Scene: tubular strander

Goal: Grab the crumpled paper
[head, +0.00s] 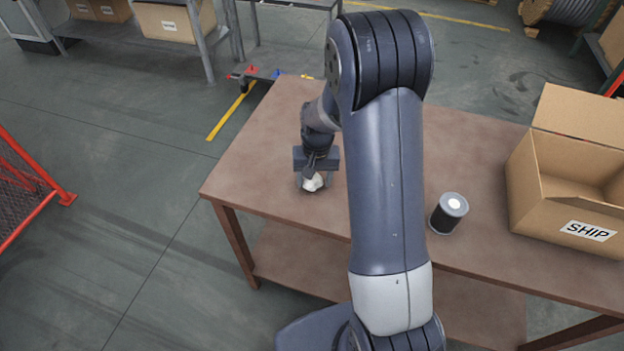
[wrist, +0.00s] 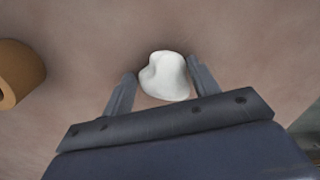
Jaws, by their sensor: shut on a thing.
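The crumpled paper (head: 313,183) is a small white lump at the left part of the brown table (head: 262,150). In the wrist view the paper (wrist: 165,77) sits between the two fingers. My gripper (head: 316,176) points down over the table and is shut on the paper; it also shows in the wrist view (wrist: 160,70). The paper is at or very near the tabletop; I cannot tell whether it touches. My arm hides the middle of the table in the head view.
A dark can with a pale top (head: 449,213) stands right of my arm. An open cardboard box marked SHIP (head: 560,215) stands at the table's right. A brown rounded object (wrist: 20,75) lies left in the wrist view. The table's left end is clear.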

